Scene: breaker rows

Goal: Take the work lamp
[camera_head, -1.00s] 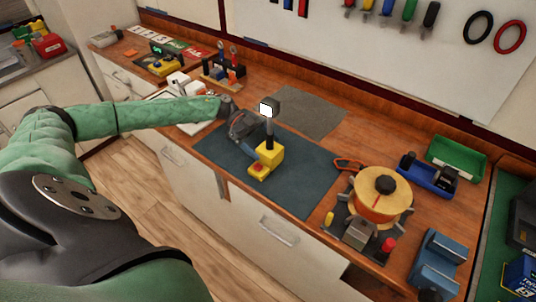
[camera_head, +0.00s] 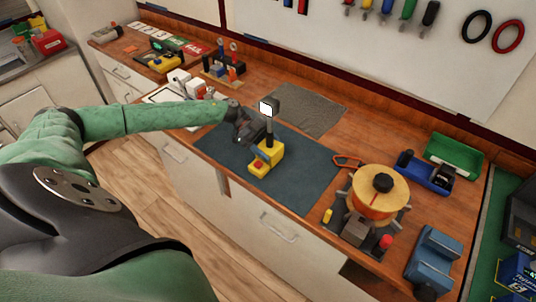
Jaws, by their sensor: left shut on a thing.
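The work lamp (camera_head: 267,155) has a yellow base with a red button, a dark post and a small dark head with a bright white face. It stands upright on the dark blue-grey mat (camera_head: 300,190) on the wooden workbench. My left gripper (camera_head: 262,133) reaches in from the left and is shut on the lamp's post, between base and head. The fingertips are partly hidden against the post. My right gripper is not in view.
A yellow-orange spool (camera_head: 378,195) on a stand is to the right of the mat. A blue tool holder (camera_head: 427,175), a green tray (camera_head: 455,157) and a blue block (camera_head: 433,262) are farther right. A grey cloth (camera_head: 305,108) lies behind the lamp.

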